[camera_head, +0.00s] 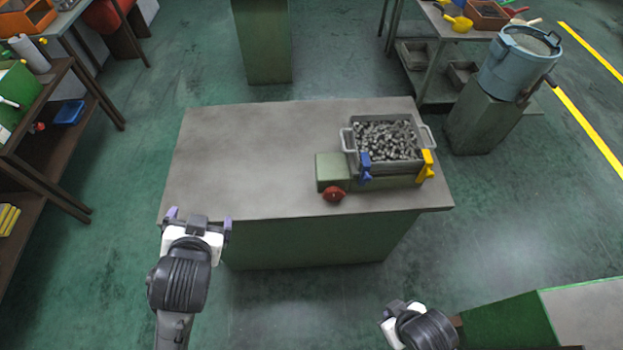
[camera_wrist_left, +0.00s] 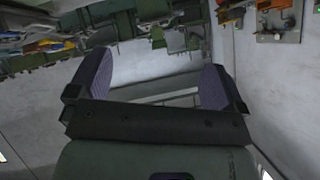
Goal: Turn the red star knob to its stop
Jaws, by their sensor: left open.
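The red star knob (camera_head: 333,194) is on the front of a green block (camera_head: 332,172) near the table's front edge, right of the middle. A grey bin of metal parts (camera_head: 387,168) stands next to the block, with a blue clamp (camera_head: 365,167) and a yellow clamp (camera_head: 427,166) at its front. My left gripper (camera_head: 197,221) is in front of the table's left front corner, apart from the knob and empty. Its two fingers stand wide apart in the left wrist view (camera_wrist_left: 158,85). My right gripper (camera_head: 396,310) is low at the bottom right, its fingers too small to read.
The grey tabletop (camera_head: 250,150) is bare on its left and middle. A blue-grey bucket (camera_head: 517,62) stands on a green pedestal at the back right. A shelf (camera_head: 62,140) stands at the left. A green and grey surface (camera_head: 510,325) is at the lower right.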

